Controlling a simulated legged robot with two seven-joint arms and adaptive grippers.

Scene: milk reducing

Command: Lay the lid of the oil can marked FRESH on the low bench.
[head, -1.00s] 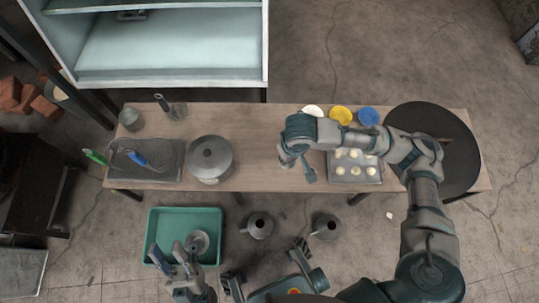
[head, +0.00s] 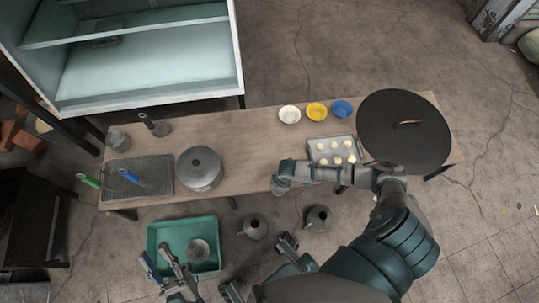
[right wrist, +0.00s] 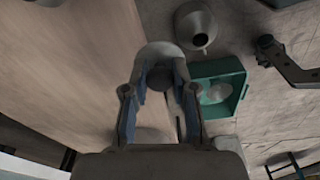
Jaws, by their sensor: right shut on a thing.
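Two grey metal cans with spouts, one (head: 253,227) to the left and one (head: 317,218) to the right, stand on the floor before the wooden bench (head: 240,138). I cannot read FRESH on either. My right gripper (head: 280,188) is over the bench's front edge. In the right wrist view its blue-padded fingers (right wrist: 158,100) are shut on a grey rounded thing (right wrist: 158,52); the fingers partly hide it, and I cannot tell if it is the lid. One grey can also shows there (right wrist: 195,25). My left gripper (head: 158,254) is open, its fingers apart at the green tub (head: 215,226).
A grey pot (head: 200,168), a dark grill tray (head: 145,177), three bowls, a baking tray (head: 330,150) with dough and a big black lid (head: 405,132) are on the bench. The bench middle, right of the pot, is clear. A grey metal piece (head: 197,250) lies in the tub.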

